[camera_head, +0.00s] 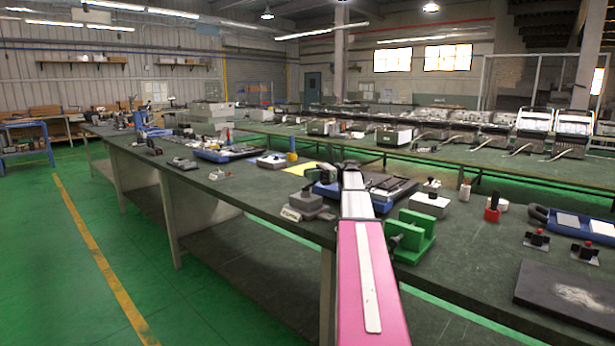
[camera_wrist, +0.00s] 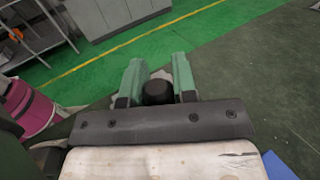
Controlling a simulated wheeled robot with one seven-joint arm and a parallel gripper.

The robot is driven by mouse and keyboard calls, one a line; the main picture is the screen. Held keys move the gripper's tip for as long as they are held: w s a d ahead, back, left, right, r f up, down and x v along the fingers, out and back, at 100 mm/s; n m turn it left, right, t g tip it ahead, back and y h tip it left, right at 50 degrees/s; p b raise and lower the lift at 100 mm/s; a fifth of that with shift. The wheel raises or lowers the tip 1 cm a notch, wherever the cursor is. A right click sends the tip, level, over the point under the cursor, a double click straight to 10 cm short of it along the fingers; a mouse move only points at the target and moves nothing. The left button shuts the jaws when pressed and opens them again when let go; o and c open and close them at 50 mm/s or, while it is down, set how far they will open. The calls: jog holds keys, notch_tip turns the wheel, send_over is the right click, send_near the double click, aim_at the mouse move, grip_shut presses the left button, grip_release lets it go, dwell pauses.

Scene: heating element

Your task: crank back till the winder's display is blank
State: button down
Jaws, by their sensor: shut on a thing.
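In the wrist view my gripper (camera_wrist: 157,82) has its two green fingers on either side of a round black knob (camera_wrist: 157,93). The fingers are shut on this knob. Part of a pale grey body shows behind it, and the rest of the winder is hidden there. In the head view my pink and white arm reaches over the bench to a grey device (camera_head: 310,208) with a pale label on its front. I cannot tell for sure that this is the winder. No display can be read in either view.
The dark green bench (camera_head: 470,250) holds a green block-like fixture (camera_head: 412,235) just right of my arm, a white box (camera_head: 430,204), a red-based piece (camera_head: 492,210) and a dark plate (camera_head: 570,297). A yellow-lined green floor (camera_head: 90,250) lies open at left.

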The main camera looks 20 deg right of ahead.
jog(key=shift+a, duration=0.1)
jog(key=c, duration=0.9)
grip_release()
jog(key=shift+r, duration=0.1)
jog(key=s+a+r, duration=0.3)
jog(key=a+r, duration=0.8)
jog(key=shift+a, duration=0.15)
jog(key=shift+f, duration=0.1)
jog(key=shift+c, duration=0.4)
